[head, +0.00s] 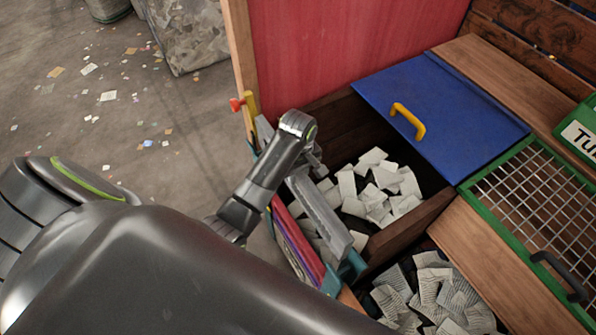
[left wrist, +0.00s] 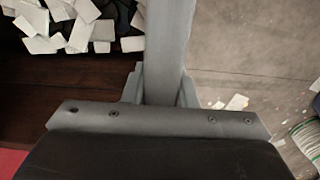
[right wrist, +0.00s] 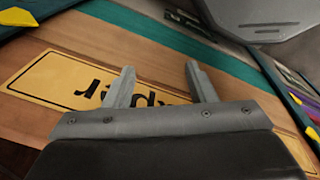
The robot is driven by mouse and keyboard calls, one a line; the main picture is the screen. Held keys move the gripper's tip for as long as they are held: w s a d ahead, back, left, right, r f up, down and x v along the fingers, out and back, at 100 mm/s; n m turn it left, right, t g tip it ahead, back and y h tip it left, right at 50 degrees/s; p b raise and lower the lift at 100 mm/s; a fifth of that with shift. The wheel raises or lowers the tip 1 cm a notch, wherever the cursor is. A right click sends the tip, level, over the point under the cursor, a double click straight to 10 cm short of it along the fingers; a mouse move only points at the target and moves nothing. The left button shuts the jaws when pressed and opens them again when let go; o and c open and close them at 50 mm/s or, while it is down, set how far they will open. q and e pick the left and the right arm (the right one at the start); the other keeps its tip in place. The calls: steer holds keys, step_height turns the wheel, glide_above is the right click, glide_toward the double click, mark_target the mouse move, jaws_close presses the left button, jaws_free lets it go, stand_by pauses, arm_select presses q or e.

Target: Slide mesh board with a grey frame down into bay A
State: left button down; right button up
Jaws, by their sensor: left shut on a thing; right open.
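The grey-framed board (head: 322,218) stands on edge along the left side of the paper-filled bin in the head view; I see mainly its top rail and no mesh. My left gripper (head: 310,160) is shut on that grey rail. In the left wrist view the rail (left wrist: 170,45) runs between the fingers of the left gripper (left wrist: 163,85). My right gripper (right wrist: 162,88) is open and empty, above a wooden plank with a yellow label (right wrist: 75,88). The label's text is partly hidden and I cannot tell which bay is A. The board's lower edge is hidden.
Boards with red and purple edges (head: 292,240) stand close beside the grey one. Bins of paper scraps (head: 375,190) lie to the right. A blue lid (head: 445,105) with a yellow handle and a green-framed mesh lid (head: 535,200) are beyond. A red panel (head: 345,45) rises behind.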

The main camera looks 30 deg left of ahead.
arm_select(q)
step_height(320, 180, down, 29)
steer(key=b, duration=1.5)
steer(key=shift+b, duration=0.4)
steer(key=shift+f, duration=0.15)
steer(key=shift+f+b, duration=0.4)
steer(key=shift+f, duration=0.1)
steer(key=c, duration=1.6)
jaws_free()
steer(key=o, duration=0.5)
